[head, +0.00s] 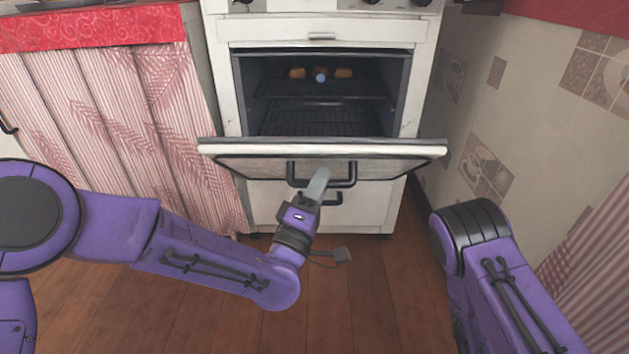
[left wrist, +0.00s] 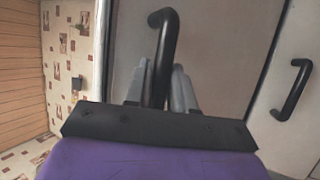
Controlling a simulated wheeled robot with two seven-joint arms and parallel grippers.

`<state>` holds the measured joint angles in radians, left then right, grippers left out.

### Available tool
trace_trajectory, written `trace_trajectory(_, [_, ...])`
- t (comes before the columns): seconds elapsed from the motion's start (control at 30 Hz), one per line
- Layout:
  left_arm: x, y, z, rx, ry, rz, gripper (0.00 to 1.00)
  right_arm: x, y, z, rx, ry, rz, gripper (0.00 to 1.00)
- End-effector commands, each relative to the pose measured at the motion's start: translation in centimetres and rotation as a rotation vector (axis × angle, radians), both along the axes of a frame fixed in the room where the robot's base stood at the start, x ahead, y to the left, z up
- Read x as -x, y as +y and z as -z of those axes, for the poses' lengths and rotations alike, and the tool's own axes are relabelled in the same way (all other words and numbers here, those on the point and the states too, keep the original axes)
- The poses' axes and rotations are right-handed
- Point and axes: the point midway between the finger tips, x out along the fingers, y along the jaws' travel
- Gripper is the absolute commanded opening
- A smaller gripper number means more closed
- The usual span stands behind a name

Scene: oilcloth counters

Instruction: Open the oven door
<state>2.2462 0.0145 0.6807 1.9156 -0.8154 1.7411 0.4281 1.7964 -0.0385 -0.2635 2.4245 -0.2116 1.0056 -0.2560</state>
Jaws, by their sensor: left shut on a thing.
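The white oven (head: 222,60) stands ahead with its door (head: 230,158) hinged down and partly open, tilted toward me. The dark interior and its racks (head: 318,122) show above the door. The black door handle (head: 345,182) is on the door's outer face. My left gripper (head: 318,185) is at the handle. In the left wrist view the handle (left wrist: 161,60) runs between the two grey fingers of the left gripper (left wrist: 160,85), which are shut on it. My right arm shows at the right of the head view, but its gripper is out of view.
Several small food pieces (head: 344,73) sit on the upper rack inside. A drawer with a black handle (head: 333,199) is below the door. A striped curtain (head: 110,120) hangs at left and a tiled wall (head: 530,100) stands at right. The wooden floor (head: 345,290) in front shows free room.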

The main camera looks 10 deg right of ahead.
Motion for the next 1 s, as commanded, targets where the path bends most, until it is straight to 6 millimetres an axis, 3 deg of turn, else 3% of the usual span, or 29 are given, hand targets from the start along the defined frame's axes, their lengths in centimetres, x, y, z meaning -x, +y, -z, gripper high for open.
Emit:
trace_trajectory(0.27, [0.1, -0.2, 0.2, -0.006, 0.002, 0.006, 0.00, 0.0, 0.0, 0.0, 0.000, 0.000, 0.000, 0.00])
trace_trajectory(0.3, [0.1, -0.2, 0.2, -0.006, 0.002, 0.006, 0.36, 0.0, 0.0, 0.0, 0.000, 0.001, 0.000, 0.00])
trace_trajectory(0.33, [0.1, -0.2, 0.2, -0.005, 0.002, 0.005, 0.44, 0.0, 0.0, 0.0, 0.000, 0.001, 0.000, 0.00])
trace_trajectory(0.67, [0.4, 0.1, 0.2, -0.003, 0.001, 0.003, 0.44, 0.1, 0.1, -0.2, -0.003, 0.007, 0.003, 0.00])
trace_trajectory(1.0, [6.1, 3.5, 3.2, -0.006, 0.004, 0.007, 0.44, 2.0, 1.4, -1.4, -0.050, 0.109, 0.027, 0.00])
